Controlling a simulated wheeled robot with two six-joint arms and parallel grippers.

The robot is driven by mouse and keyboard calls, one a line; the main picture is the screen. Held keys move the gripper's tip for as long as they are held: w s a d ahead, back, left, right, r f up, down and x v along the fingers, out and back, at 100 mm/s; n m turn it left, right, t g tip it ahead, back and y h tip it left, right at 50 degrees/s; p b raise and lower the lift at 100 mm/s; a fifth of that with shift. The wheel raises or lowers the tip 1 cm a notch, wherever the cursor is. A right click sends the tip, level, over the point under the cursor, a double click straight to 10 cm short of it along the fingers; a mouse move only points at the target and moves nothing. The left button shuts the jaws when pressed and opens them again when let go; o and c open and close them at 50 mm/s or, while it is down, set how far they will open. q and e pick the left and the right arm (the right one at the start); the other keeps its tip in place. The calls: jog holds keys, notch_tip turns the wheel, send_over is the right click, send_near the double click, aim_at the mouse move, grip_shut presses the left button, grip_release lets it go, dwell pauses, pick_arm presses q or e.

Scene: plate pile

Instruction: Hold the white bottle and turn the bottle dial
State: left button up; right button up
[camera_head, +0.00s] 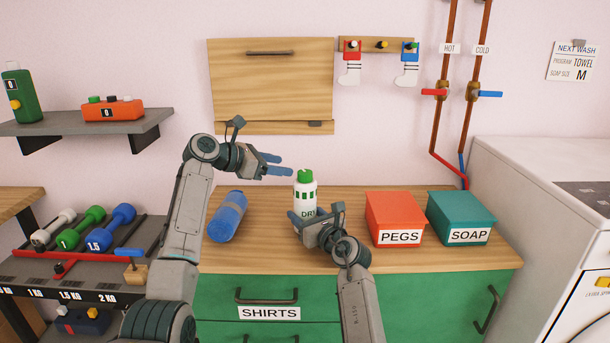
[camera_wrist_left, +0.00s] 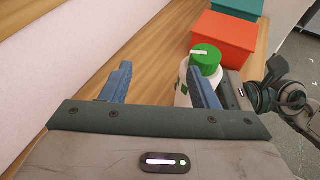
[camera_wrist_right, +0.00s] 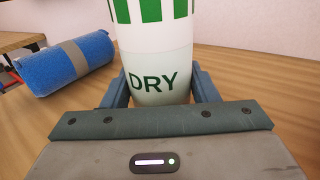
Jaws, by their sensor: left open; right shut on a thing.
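The white bottle (camera_head: 306,199) stands upright on the wooden counter, with green stripes and the word DRY on its side. Its green dial (camera_head: 305,176) is on top, with a white mark that shows in the left wrist view (camera_wrist_left: 206,56). My right gripper (camera_head: 317,218) is shut on the lower part of the bottle, one finger on each side, as the right wrist view (camera_wrist_right: 160,90) shows. My left gripper (camera_head: 287,164) is open, up and to the left of the dial. In the left wrist view its right finger overlaps part of the bottle; I cannot tell whether they touch.
A rolled blue towel (camera_head: 228,216) lies left of the bottle. A red PEGS box (camera_head: 393,212) and a teal SOAP box (camera_head: 461,212) stand to the right. The counter (camera_head: 275,250) is clear around the bottle. A wooden panel (camera_head: 270,90) is on the wall behind.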

aim_at(305, 172)
pick_arm(q)
jog(key=s+a+f+n+t+h, duration=0.1)
jog(key=s+a+n+t+h, duration=0.15)
jog(key=s, duration=0.65)
jog(key=shift+m+h, duration=0.35)
jog(key=shift+m, duration=0.1)
jog(key=x, duration=1.1)
jog(key=shift+w+d+f, duration=0.15)
jog(key=shift+w+f, duration=0.05)
jog(key=shift+w, duration=0.2)
jog(key=c, duration=1)
